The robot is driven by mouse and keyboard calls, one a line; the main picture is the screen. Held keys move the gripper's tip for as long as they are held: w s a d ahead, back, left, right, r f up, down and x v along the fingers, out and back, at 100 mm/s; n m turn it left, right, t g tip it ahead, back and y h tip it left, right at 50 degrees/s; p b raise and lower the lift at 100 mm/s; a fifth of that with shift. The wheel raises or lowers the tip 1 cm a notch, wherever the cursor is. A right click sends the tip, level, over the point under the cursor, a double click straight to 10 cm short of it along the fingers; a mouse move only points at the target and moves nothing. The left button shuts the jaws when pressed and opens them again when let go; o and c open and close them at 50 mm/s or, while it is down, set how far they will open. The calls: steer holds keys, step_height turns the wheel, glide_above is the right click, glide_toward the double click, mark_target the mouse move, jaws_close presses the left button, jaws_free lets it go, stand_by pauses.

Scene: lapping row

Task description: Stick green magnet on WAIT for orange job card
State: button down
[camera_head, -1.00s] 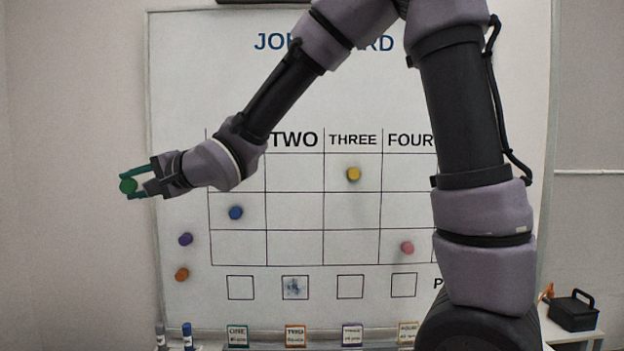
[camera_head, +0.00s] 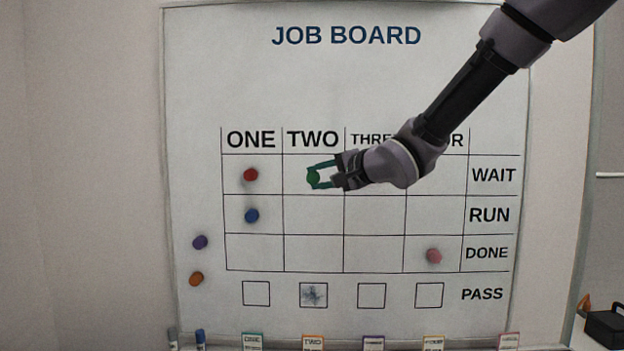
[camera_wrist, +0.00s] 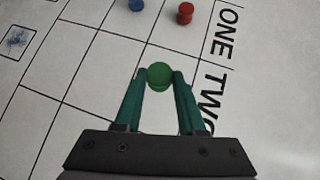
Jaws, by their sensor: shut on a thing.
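My gripper (camera_head: 318,176) is shut on the green magnet (camera_head: 313,177). In the head view it lies over the cell in column TWO, row WAIT, of the job board (camera_head: 345,90). In the wrist view the green magnet (camera_wrist: 159,76) sits between the two green fingertips, with the grid behind it. I cannot tell whether the magnet touches the board. The orange-edged job card (camera_head: 313,341) marked TWO stands in the ledge at the board's bottom. My arm hides part of the THREE and FOUR columns, including where the yellow magnet was.
A red magnet (camera_head: 250,175) is in ONE/WAIT and a blue one (camera_head: 251,215) in ONE/RUN. A pink magnet (camera_head: 433,256) is in FOUR/DONE. Purple (camera_head: 200,242) and orange (camera_head: 196,279) magnets sit left of the grid. A scribble (camera_head: 313,294) fills TWO's PASS box. Other cards line the ledge.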

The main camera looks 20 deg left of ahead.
steer(key=shift+w+a, duration=0.25)
steer(key=shift+w, duration=0.65)
steer(key=shift+w+a, duration=0.25)
steer(key=shift+w, duration=0.6)
steer(key=shift+w+a, duration=0.25)
steer(key=shift+w, duration=0.65)
steer(key=shift+c, duration=2.1)
jaws_free()
